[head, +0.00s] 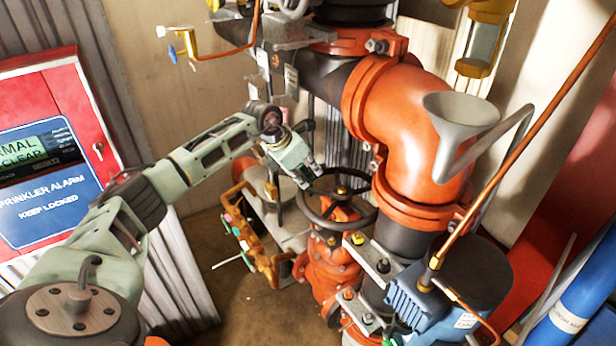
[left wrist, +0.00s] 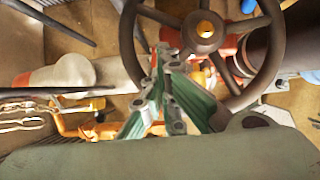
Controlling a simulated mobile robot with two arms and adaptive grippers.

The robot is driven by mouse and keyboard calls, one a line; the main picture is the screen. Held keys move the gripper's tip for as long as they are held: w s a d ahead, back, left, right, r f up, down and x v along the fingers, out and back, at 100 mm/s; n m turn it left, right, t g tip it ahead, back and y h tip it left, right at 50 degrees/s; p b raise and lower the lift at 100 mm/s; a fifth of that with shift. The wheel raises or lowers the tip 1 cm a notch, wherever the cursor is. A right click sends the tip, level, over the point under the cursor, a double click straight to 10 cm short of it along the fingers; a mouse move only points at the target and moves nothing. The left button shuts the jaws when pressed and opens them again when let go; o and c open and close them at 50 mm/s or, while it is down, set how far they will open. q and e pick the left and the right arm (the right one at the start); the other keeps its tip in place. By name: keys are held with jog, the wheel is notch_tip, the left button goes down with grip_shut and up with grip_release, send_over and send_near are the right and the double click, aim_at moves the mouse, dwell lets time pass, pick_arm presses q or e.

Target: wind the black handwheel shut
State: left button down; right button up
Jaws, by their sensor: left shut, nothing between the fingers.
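The black handwheel (head: 367,209) sits on top of an orange valve (head: 329,268), low in the middle of the head view. In the left wrist view the handwheel (left wrist: 271,53) fills the upper right, with its yellow hub nut (left wrist: 205,29) showing. My left gripper (head: 311,180) is at the wheel's upper left side in the head view. It is shut with nothing held; its fingertips (left wrist: 165,55) appear over or beside the rim, near a spoke. I cannot tell whether they touch the wheel. My right gripper is not in view.
A large orange pipe elbow (head: 397,115) and a grey funnel (head: 462,115) stand right of the wheel. A blue motor (head: 450,285) is at lower right. A red alarm cabinet (head: 90,90) is at left. A yellow-orange pipe assembly (head: 243,232) stands left of the valve.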

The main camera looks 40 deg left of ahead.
pick_arm(q)
jog(key=s+d+p, duration=0.3)
jog(key=s+d, duration=0.1)
jog(key=d, duration=0.9)
notch_tip(320, 180, down, 6)
jog(key=b, duration=0.4)
notch_tip(320, 180, up, 6)
jog(key=p, duration=0.3)
jog(key=shift+w+d+p, duration=0.1)
jog(key=shift+w+p, duration=0.05)
jog(key=shift+p, duration=0.15)
